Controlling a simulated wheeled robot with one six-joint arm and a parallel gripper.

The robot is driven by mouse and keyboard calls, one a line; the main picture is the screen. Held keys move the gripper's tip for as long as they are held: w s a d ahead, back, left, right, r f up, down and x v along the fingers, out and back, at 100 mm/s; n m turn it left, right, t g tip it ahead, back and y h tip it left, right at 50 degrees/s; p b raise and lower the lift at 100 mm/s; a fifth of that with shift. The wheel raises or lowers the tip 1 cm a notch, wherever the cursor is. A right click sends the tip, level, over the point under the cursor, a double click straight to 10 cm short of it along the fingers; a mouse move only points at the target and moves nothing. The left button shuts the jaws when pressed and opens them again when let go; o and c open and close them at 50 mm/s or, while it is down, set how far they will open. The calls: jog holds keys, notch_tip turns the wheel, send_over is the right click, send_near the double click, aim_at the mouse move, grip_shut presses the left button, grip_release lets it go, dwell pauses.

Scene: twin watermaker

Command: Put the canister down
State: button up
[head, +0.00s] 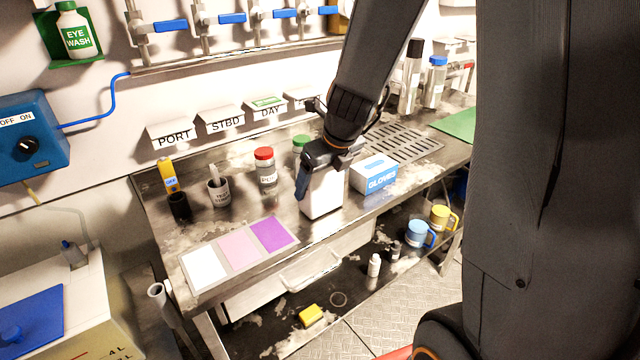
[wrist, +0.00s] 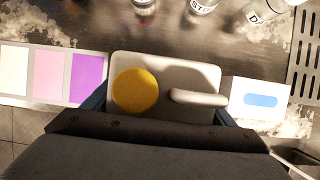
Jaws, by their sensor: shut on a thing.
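The canister (head: 323,197) is a white block-shaped container, upright at the front part of the metal bench (head: 225,245), between the colour card and the glove box. In the wrist view the canister (wrist: 190,75) shows its top, with a round yellow cap (wrist: 135,92) and a pale handle (wrist: 198,98). My gripper (head: 322,172) is over it from above, shut on it. In the wrist view my gripper (wrist: 160,110) has a blue finger on each side of the canister. Its base is at or just above the bench; I cannot tell whether it touches.
The glove box (head: 374,176) stands close on the right. The white, pink and purple card (head: 238,250) lies to the left. A red-capped jar (head: 265,172) and a green-capped jar (head: 301,145) stand behind. Mugs (head: 419,233) and bottles sit on the lower shelf.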

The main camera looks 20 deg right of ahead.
jog(key=shift+f, duration=0.1)
jog(key=o, duration=1.8)
jog(key=p+v, duration=0.1)
jog(key=v, duration=1.1)
jog(key=shift+s+p, duration=0.1)
jog(key=shift+p, duration=0.25)
jog(key=shift+a, duration=0.1)
